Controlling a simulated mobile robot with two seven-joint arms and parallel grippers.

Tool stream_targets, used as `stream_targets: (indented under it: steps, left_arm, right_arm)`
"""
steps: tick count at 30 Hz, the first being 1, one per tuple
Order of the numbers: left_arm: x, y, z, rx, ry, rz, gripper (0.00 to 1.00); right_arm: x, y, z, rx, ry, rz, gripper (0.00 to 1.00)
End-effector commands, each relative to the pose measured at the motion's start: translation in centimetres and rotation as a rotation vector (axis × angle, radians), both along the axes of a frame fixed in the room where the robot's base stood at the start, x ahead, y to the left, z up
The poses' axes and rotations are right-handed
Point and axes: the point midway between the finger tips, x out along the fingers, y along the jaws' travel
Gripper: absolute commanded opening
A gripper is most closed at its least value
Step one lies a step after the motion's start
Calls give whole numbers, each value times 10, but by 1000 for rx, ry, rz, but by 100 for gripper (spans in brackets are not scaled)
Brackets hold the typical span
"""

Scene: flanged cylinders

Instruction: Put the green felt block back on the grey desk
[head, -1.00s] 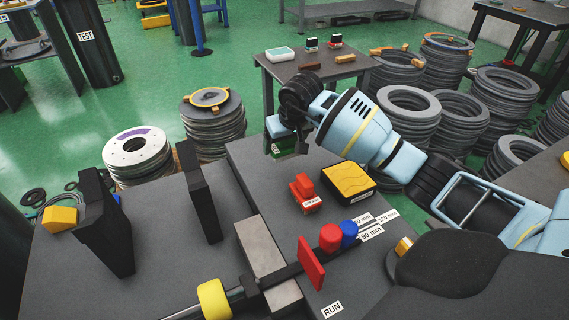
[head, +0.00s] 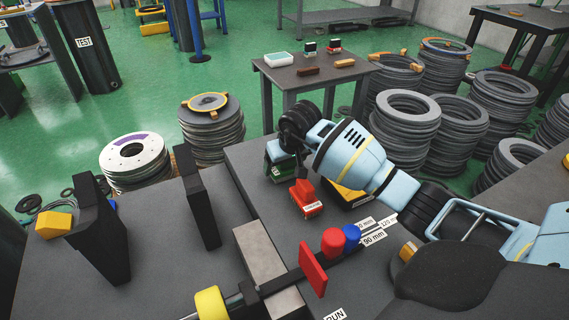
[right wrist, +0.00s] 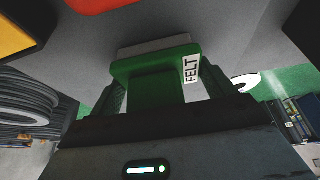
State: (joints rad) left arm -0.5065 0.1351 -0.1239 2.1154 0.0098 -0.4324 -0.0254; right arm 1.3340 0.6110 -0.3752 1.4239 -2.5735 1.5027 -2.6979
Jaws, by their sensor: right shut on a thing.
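The green felt block (head: 281,171) is in my right gripper (head: 284,155) at the far edge of the grey desk (head: 245,168), beyond the red block. In the right wrist view the block (right wrist: 155,92), labelled FELT, sits between both fingers, its pale grey pad facing the grey surface. My right gripper is shut on it. The block is low, close to the desk top; I cannot tell whether the pad touches. The wrist hides part of the block in the head view. My left gripper is not in view.
A red block (head: 306,198) stands close in front of the held block. A yellow and black box (head: 348,194) is partly hidden under my right arm. A smaller table (head: 310,82) is behind.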

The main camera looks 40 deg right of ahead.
Motion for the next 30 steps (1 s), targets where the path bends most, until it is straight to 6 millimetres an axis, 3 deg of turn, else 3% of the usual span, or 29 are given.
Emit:
stream_targets:
  steps: [3, 4, 8, 19, 30]
  left_arm:
    - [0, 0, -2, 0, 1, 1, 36]
    - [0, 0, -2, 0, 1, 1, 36]
    - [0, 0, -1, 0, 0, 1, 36]
    - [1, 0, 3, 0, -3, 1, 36]
    - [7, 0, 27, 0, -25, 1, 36]
  right_arm:
    - [0, 0, -3, 0, -1, 0, 60]
    - [0, 0, -4, 0, 1, 1, 83]
    - [0, 0, -3, 0, 0, 0, 100]
    - [-1, 0, 6, -2, -3, 1, 100]
    - [-26, 5, 72, -4, -5, 1, 100]
